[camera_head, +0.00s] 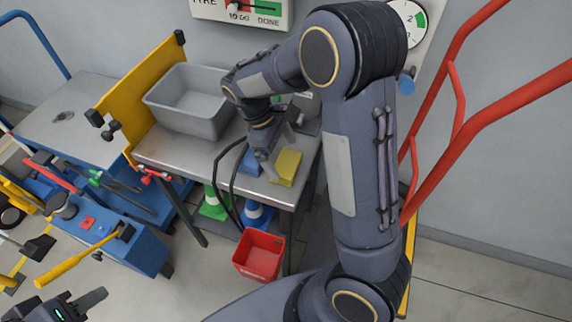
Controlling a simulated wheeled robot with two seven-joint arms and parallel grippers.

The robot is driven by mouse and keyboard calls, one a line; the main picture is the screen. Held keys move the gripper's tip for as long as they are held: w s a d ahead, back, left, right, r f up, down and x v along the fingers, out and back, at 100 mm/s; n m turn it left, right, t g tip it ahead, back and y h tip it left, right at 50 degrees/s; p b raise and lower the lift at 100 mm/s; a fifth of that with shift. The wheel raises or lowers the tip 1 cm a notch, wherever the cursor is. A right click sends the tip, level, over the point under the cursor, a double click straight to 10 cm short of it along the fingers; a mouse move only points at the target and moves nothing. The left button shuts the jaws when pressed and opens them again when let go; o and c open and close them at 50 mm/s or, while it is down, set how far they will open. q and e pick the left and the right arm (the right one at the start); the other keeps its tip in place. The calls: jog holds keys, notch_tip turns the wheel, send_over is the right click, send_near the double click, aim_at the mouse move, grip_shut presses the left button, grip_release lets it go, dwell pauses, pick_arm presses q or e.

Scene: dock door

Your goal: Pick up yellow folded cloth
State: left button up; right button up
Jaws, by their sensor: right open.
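The yellow folded cloth (286,168) lies near the front right of the steel workbench top (215,160). My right gripper (279,158) points down just over the cloth's back left side, with its fingers apart. I cannot tell if a finger touches the cloth. My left gripper (72,306) is at the bottom left corner, far from the cloth and partly cut off by the picture edge. Only part of its fingers shows, so its opening is unclear.
A blue folded item (250,164) lies left of the cloth. A grey bin (190,101) stands at the bench's back left, beside a yellow panel (150,82). A red bin (259,255) is on the floor in front. Red rails (480,125) rise at right.

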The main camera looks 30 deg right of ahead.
jog(key=shift+x, duration=1.25)
jog(key=c, duration=0.8)
jog(key=shift+o, duration=0.2)
jog(key=shift+r, duration=0.1)
jog(key=shift+r, duration=0.6)
jog(key=s+a+r, duration=0.5)
jog(key=a+r, duration=0.6)
jog(key=a, duration=0.2)
jog(key=shift+r, duration=0.35)
jog(key=shift+a, duration=0.1)
